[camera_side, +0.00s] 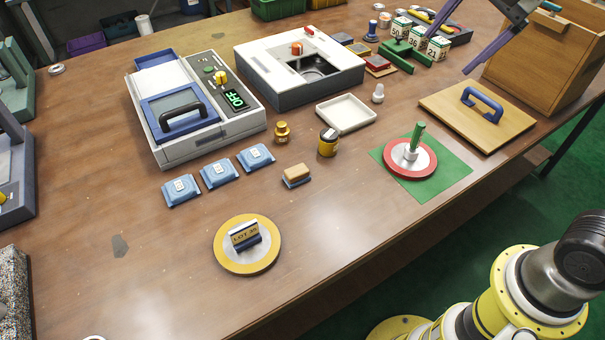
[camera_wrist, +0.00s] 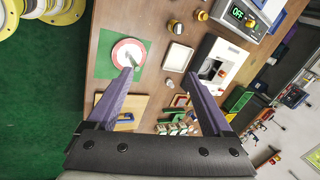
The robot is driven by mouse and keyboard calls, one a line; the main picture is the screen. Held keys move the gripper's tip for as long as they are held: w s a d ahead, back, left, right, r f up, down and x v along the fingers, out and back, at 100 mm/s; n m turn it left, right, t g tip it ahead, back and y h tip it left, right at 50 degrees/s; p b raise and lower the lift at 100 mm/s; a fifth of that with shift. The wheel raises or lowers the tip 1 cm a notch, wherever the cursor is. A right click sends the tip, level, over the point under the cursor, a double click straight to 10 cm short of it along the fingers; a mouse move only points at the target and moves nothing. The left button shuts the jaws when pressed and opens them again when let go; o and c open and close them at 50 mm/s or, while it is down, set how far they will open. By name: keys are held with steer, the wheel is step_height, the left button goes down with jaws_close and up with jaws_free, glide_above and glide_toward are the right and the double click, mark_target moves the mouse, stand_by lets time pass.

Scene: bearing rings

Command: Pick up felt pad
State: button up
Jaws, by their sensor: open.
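No item is clearly marked as the felt pad. A small tan block on a blue-grey base (camera_side: 296,175) lies mid-table in the side view and could be it. Small flat pads with coloured tops, including a red one (camera_side: 378,64), lie right of the white machine and could also be it. My gripper (camera_side: 452,48) is at the upper right of the side view, its two purple fingers spread and empty. In the wrist view my gripper (camera_wrist: 159,80) is open above the table, with nothing between the fingers. I cannot make out the tan block in the wrist view.
A white tray (camera_side: 346,114), a yellow jar (camera_side: 328,144) and a red-rimmed disc (camera_side: 421,160) on a green mat (camera_side: 455,169) stand mid-table. Numbered boxes (camera_side: 437,48) and a green stand (camera_side: 405,52) are near my fingers.

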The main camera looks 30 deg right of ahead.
steer(key=w+a+f+m+g, duration=0.25)
steer(key=w+a+m, duration=0.2)
steer(key=w, duration=0.65)
steer(key=g, duration=0.3)
glide_above(297, 170)
step_height(297, 170, down, 21)
steer(key=shift+n+t+h, duration=0.25)
steer(key=shift+n+h, duration=0.05)
steer(key=shift+n, duration=0.05)
step_height(297, 170, down, 7)
steer(key=shift+w+a+r, duration=0.1)
steer(key=shift+w, duration=0.05)
steer(key=shift+f, duration=2.9)
jaws_close()
